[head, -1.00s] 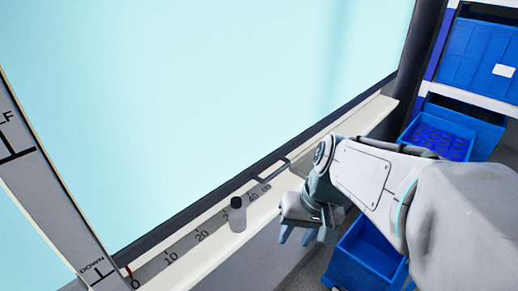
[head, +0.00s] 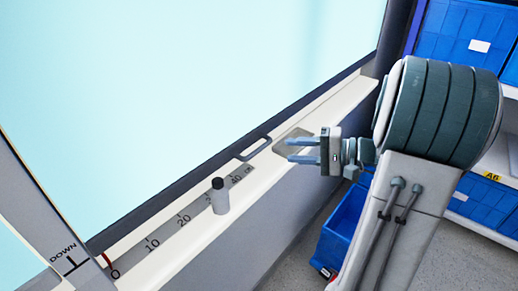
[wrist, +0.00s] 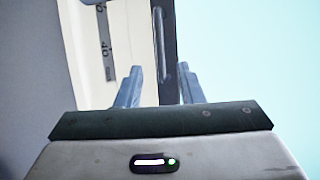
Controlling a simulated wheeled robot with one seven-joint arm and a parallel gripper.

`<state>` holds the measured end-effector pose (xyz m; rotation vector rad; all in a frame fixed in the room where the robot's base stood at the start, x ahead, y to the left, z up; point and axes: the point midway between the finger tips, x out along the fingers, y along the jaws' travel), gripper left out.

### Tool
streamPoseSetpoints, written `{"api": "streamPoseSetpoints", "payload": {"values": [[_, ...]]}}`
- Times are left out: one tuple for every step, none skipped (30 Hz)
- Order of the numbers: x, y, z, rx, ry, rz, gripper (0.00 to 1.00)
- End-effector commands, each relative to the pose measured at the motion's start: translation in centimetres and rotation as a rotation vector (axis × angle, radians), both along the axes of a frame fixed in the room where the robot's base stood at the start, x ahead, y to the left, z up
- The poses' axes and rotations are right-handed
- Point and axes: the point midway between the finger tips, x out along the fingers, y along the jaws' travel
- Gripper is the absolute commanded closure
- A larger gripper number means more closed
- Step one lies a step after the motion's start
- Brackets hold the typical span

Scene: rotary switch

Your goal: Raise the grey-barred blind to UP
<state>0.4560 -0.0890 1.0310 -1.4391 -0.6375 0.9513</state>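A dark bar (head: 212,190) runs along the bottom of the pale blue pane (head: 170,90) in the head view. A grey loop handle (head: 254,149) sticks out from it over the sill. The handle also shows in the wrist view (wrist: 161,50), ahead of the fingers and between their lines. My gripper (head: 290,150) is open and empty, to the right of the handle and apart from it, fingers pointing left. Its two blue-grey fingers also show in the wrist view (wrist: 158,86). The side scale (head: 30,200) reads DOWN near its foot; no UP mark is in view.
A small grey bottle with a black cap (head: 220,196) stands on the white sill (head: 325,115) by a numbered ruler strip (head: 165,232). Blue bins (head: 461,40) fill shelves at the right.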

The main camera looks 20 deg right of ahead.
Motion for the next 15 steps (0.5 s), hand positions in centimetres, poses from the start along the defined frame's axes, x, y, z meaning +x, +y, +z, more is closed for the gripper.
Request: {"api": "streamPoseSetpoints", "payload": {"values": [[0.6, 1.1, -0.1, 0.001, 0.001, 0.005, 0.66], [0.9, 1.7, -0.2, 0.001, 0.002, 0.006, 0.66], [1.4, 2.5, -0.4, 0.0, 0.002, 0.005, 0.66], [1.7, 3.0, -0.5, 0.001, 0.002, 0.006, 0.66], [2.0, 3.6, -0.6, 0.0, 0.003, 0.006, 0.66], [2.4, 4.3, -0.7, 0.001, 0.003, 0.006, 0.66], [2.7, 4.8, -0.9, 0.0, 0.003, 0.006, 0.66], [3.0, 5.3, -1.0, 0.0, 0.002, 0.005, 0.66], [3.4, 5.9, -1.1, 0.0, 0.002, 0.005, 0.66], [3.6, 6.3, -1.2, 0.0, 0.002, 0.005, 0.66], [3.9, 6.7, -1.3, 0.0, 0.003, 0.005, 0.66], [4.2, 7.1, -1.4, 0.0, 0.003, 0.004, 0.66], [4.4, 7.4, -1.5, -0.001, 0.004, 0.004, 0.66], [4.5, 7.7, -1.6, 0.0, 0.003, 0.004, 0.66], [4.7, 8.0, -1.6, 0.0, 0.003, 0.004, 0.66]]}}
